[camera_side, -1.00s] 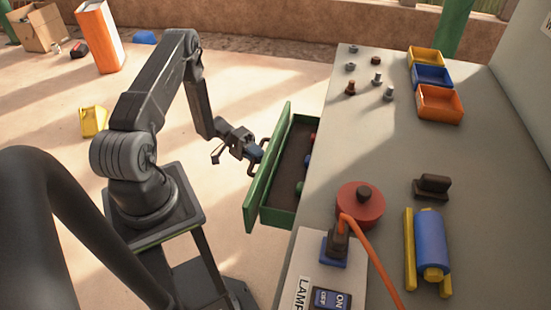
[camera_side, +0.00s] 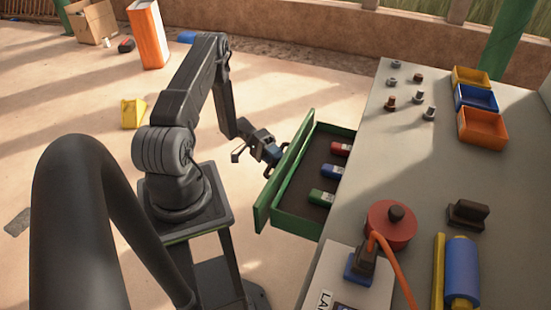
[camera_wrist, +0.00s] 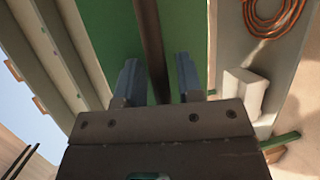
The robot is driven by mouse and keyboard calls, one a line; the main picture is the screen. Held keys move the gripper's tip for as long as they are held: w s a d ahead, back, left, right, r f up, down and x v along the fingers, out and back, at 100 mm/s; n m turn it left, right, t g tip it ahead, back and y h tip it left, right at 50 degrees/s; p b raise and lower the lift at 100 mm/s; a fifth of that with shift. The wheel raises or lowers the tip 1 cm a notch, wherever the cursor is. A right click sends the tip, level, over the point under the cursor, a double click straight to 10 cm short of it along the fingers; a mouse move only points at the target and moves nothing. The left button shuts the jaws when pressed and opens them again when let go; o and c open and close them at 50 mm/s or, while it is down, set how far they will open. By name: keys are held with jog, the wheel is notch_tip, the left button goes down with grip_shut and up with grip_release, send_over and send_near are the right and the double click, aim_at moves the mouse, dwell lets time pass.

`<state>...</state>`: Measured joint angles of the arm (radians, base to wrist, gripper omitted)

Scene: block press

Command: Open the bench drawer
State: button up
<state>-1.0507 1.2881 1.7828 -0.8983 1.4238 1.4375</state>
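The bench drawer (camera_side: 324,171) is green and stands pulled out from the left side of the bench in the side view. A red, a blue and a green block lie inside it. Its front panel (camera_side: 285,178) carries a dark handle (camera_wrist: 148,40), seen as a bar in the wrist view. My gripper (camera_side: 273,152) is at the handle on the outer side of the front. In the wrist view, its two blue fingers (camera_wrist: 157,78) stand either side of the bar, with green showing between each finger and the bar.
The grey bench top (camera_side: 400,150) holds yellow, blue and orange bins (camera_side: 482,126), several bolts, a red round piece (camera_side: 391,226) with an orange cable, and a blue roller (camera_side: 462,270). A yellow object (camera_side: 133,113) and an orange box (camera_side: 146,34) stand on otherwise mostly open floor.

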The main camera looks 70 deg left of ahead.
jog(key=shift+o, duration=0.5)
jog(key=shift+a, duration=0.1)
notch_tip(320, 180, up, 8)
jog(key=s+a, duration=0.1)
jog(key=a, duration=0.1)
jog(key=shift+a+f, duration=0.15)
jog(key=shift+a, duration=0.1)
